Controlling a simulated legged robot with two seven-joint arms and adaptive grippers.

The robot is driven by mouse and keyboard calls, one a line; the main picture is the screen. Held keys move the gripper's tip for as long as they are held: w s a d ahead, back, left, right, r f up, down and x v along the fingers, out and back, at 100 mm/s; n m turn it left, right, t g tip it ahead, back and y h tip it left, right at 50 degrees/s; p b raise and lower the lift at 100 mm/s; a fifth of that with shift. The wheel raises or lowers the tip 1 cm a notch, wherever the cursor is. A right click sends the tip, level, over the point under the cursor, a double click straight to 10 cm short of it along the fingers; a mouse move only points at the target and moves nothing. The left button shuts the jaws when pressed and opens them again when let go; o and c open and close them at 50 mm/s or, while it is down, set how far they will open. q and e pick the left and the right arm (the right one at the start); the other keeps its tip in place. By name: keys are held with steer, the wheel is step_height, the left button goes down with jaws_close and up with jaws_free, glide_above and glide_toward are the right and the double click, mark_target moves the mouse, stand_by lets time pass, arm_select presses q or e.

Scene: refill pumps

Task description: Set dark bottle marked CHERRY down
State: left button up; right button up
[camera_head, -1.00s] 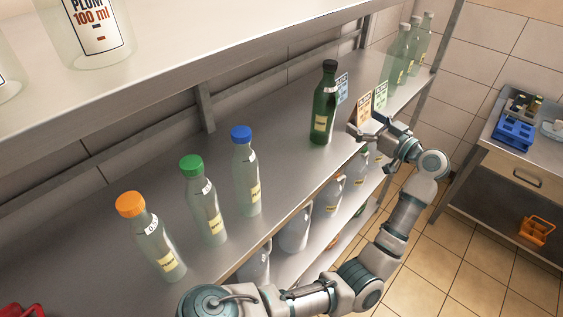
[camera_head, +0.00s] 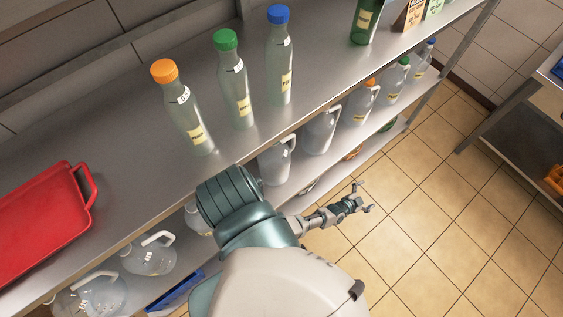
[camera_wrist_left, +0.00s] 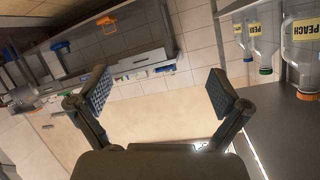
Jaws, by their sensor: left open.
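The dark green bottle (camera_head: 366,20) stands upright on the shelf board at the top of the head view. Its upper part is cut off by the picture edge, and its label is too small to read. My left gripper (camera_head: 362,198) is open and empty, out in front of the shelf over the tiled floor and well apart from the bottle. In the left wrist view the two finger pads of my left gripper (camera_wrist_left: 160,92) are wide apart with nothing between them. My right gripper is not in view.
Clear bottles with orange (camera_head: 184,110), green (camera_head: 233,80) and blue (camera_head: 279,60) caps stand on the same shelf (camera_head: 120,150). A red tray (camera_head: 45,222) lies at left. The floor (camera_head: 440,220) is clear.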

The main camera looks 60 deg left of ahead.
arm_select(q)
steer(key=s+f+g+h, duration=0.1)
steer(key=s+f+g, duration=0.3)
steer(key=s+f, duration=0.7)
steer(key=s+f+g, duration=0.3)
steer(key=s+f, duration=0.4)
steer(key=s, duration=0.7)
steer(key=s+a+f+g, duration=0.2)
steer(key=s+g, duration=0.1)
steer(key=s, duration=0.9)
steer(key=s+a+f+n+g, duration=0.1)
steer(key=s+a+f+g, duration=0.1)
steer(key=s, duration=1)
steer(key=shift+s+a+f+g+y, duration=0.25)
steer(key=shift+a+f+g+y, duration=0.2)
steer(key=shift+f, duration=0.25)
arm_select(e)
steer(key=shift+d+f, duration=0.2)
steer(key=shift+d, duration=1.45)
